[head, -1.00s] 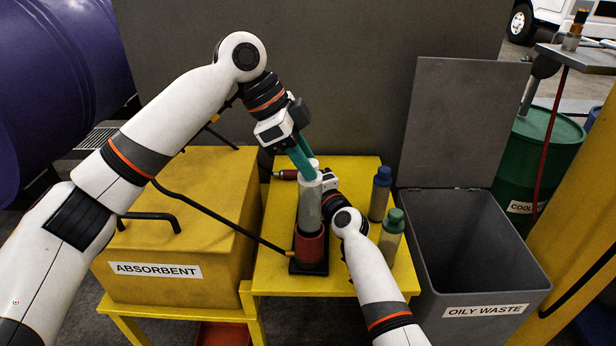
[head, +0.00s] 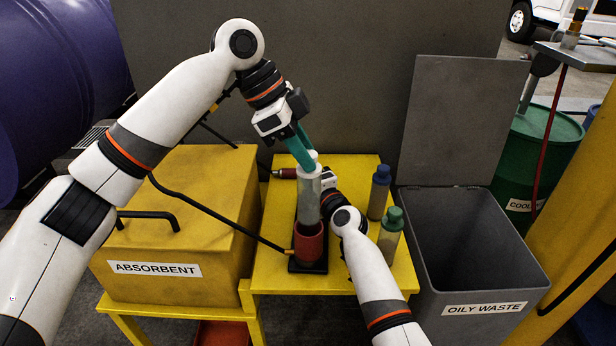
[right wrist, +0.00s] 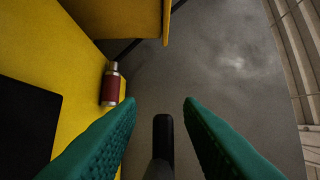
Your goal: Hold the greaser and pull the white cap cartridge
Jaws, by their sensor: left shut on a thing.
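The greaser (head: 309,245) is a red cylinder standing upright on a black base on the yellow table. The pale grey cartridge (head: 309,203) with a white cap stands upright above its open top. Its lower end is at the rim; I cannot tell whether it is still inside. My left gripper (head: 312,165), with green fingers, is shut on the cap from above. My right gripper (head: 326,181) is beside the cartridge, mostly hidden in the head view. In the right wrist view its green fingers (right wrist: 160,105) stand apart, with a dark bar (right wrist: 163,140) between them, touching neither visibly.
A blue-capped bottle (head: 379,192) and a green-capped bottle (head: 391,235) stand right of the greaser. A red-and-silver item (head: 285,174) lies behind it, and a black hose runs in from the left. The yellow absorbent box (head: 180,220) is left; the open grey waste bin (head: 475,245) is right.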

